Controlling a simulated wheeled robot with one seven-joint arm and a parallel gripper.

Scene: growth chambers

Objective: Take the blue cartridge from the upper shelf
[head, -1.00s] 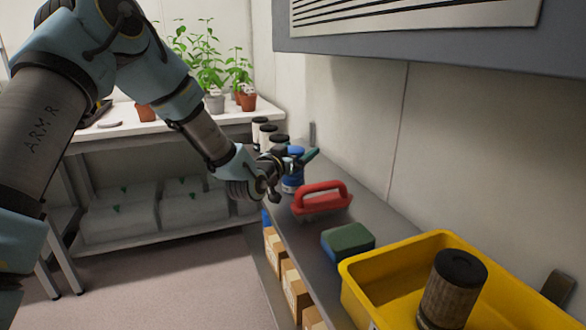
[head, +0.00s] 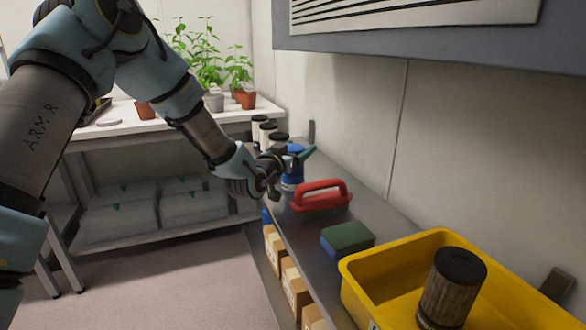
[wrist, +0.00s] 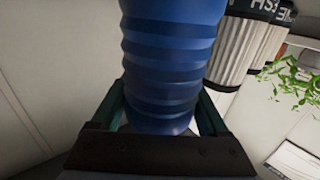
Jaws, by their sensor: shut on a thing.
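The blue cartridge (head: 293,178) stands on the upper shelf (head: 300,228), near its far end. It is a ribbed blue cylinder and fills the middle of the wrist view (wrist: 172,70). My gripper (head: 296,160) reaches it from the left, with its green fingers on either side of the cartridge. In the wrist view my gripper (wrist: 168,112) is shut on the cartridge. In the head view my gripper hides part of the cartridge. I cannot tell whether its base still touches the shelf.
White cartridges with black caps (head: 268,132) stand just behind the blue one. A red-handled tool (head: 322,196), a green and blue sponge (head: 347,238) and a yellow bin (head: 400,262) holding a dark-capped cylinder (head: 452,288) are nearer on the shelf. Boxes (head: 293,287) sit below. A wall runs along the right.

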